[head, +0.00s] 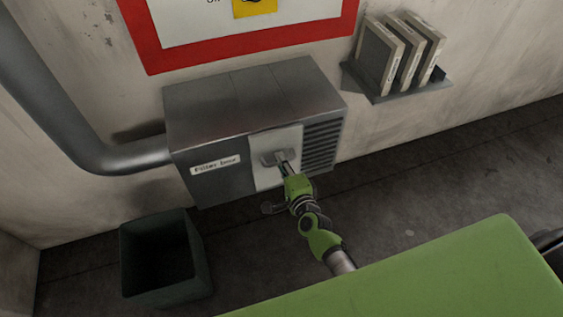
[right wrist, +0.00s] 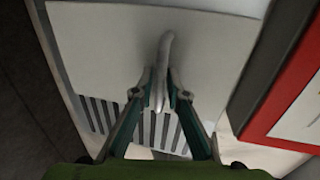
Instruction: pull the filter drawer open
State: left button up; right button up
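The filter box (head: 225,105) is a grey metal housing on the wall, with a label on its front. The pale filter drawer front (head: 262,178) sits in its face and looks about flush; it fills much of the right wrist view (right wrist: 105,50). A grey bar handle (head: 270,158) stands out from the drawer front; it also shows in the right wrist view (right wrist: 164,60). My right gripper (head: 285,166) is at the handle. In the right wrist view its two fingers (right wrist: 160,88) are closed in on both sides of the bar. My left gripper is not in view.
A dark open bin (head: 200,260) stands on the floor below left of the box. A thick pipe (head: 60,110) enters the box's left side. Right of the box, a small wall shelf (head: 400,93) holds panels (head: 380,58). A red-framed sign (head: 245,55) hangs above.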

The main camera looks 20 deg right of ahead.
grip_shut()
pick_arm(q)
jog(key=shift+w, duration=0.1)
pick_arm(e)
jog(key=shift+s, duration=0.15)
